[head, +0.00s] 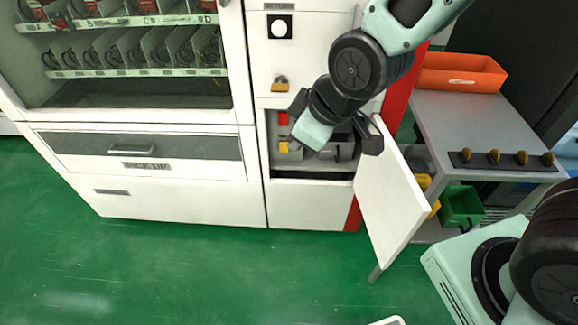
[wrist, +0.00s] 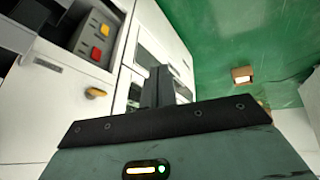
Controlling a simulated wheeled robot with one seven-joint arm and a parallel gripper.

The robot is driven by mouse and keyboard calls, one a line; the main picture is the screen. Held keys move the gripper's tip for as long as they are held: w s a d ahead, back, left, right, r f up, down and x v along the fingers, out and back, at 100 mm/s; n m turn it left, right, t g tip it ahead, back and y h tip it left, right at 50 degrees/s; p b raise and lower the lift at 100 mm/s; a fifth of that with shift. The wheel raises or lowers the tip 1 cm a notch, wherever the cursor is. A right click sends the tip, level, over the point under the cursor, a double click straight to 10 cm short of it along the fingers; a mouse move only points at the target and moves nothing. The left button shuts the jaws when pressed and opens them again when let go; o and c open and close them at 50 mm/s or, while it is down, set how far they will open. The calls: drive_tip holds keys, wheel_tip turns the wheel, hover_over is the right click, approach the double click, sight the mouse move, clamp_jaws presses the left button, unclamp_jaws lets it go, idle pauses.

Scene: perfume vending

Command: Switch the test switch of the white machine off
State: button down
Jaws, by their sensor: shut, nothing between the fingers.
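The white machine (head: 165,200) stands at the left and centre in the head view. Its right column has an open compartment with a red block (head: 283,118) and a yellow block (head: 284,147) on a grey box. Both also show in the wrist view, the red block (wrist: 97,53) and the yellow one (wrist: 106,30). Neither is labelled legibly, so I cannot tell the test switch's state. My gripper (head: 296,106) is in front of the compartment, beside the red block in the picture, and partly covers the opening. Its fingers (wrist: 158,85) are shut and empty, apart from both blocks.
The compartment's white door (head: 390,190) hangs open to the right. A grey table (head: 450,120) with an orange bin (head: 460,72) stands at the right. Green floor in front is mostly clear.

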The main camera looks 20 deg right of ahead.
drive_tip(key=w+d+f+n+t+y+b, duration=0.1)
drive_tip(key=w+d+f+n+t+b, duration=0.2)
drive_tip(key=f+b, duration=0.9)
drive_tip(key=w+d+f+n+t+y+b, duration=0.2)
drive_tip(key=w+f+n+t+b, duration=0.3)
drive_tip(key=w+f+b, duration=0.3)
drive_tip(key=w+d+f+n+t+y+b, duration=0.2)
drive_tip(key=w+d+f+n+t+b, duration=0.2)
drive_tip(key=f+b, duration=1.2)
drive_tip(key=shift+w+d+n+b, duration=0.3)
drive_tip(key=shift+w+n+b, duration=0.2)
drive_tip(key=shift+w+n, duration=0.5)
